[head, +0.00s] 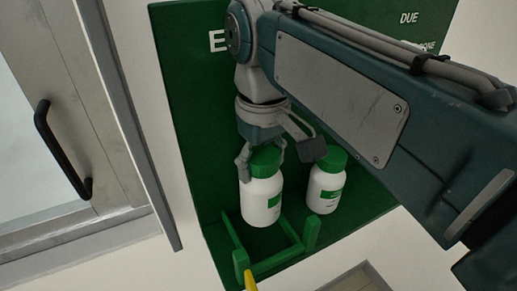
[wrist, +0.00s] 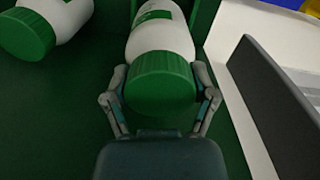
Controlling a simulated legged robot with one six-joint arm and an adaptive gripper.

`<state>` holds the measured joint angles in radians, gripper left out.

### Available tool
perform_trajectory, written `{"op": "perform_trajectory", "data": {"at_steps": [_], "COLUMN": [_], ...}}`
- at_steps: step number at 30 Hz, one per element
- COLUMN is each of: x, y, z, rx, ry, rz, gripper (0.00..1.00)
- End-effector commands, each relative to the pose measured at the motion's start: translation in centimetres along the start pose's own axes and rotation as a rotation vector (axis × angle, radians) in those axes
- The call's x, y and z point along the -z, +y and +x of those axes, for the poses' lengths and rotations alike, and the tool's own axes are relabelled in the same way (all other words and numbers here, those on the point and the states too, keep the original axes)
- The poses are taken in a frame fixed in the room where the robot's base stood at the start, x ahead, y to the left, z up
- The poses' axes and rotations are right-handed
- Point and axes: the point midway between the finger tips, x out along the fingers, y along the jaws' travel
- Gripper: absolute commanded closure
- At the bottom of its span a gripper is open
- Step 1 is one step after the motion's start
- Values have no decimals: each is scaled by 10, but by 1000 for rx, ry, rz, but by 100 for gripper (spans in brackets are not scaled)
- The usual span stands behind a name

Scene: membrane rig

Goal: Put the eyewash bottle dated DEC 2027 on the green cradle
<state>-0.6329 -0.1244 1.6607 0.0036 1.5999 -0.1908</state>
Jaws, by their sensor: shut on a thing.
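My gripper (head: 262,158) is shut on the green cap of a white eyewash bottle (head: 261,200), one finger on each side. The wrist view shows the fingers (wrist: 163,92) against the cap and the held bottle (wrist: 160,42) beyond it. In the head view this bottle is upright, just behind the green cradle (head: 276,263); whether it touches the shelf or cradle I cannot tell. A second white bottle (head: 326,189) with a green cap stands to its right; it also shows at upper left in the wrist view (wrist: 40,25). No date is readable on either bottle.
A green backboard (head: 195,110) with white lettering rises behind the bottles. A yellow piece (head: 250,281) lies at the cradle's front. A door with a black handle (head: 62,150) is on the left. A grey panel (wrist: 270,100) stands close right of my gripper in the wrist view.

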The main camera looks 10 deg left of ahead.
Motion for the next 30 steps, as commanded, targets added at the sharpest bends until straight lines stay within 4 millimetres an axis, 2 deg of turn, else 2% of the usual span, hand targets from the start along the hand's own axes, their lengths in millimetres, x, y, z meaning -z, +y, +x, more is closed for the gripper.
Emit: {"op": "perform_trajectory", "data": {"at_steps": [18, 30], "x": [2, 4], "y": [-3, -4], "z": [43, 59], "rx": [-2, -4], "ry": [-3, -2], "rz": [-1, -1], "gripper": [87, 87]}}
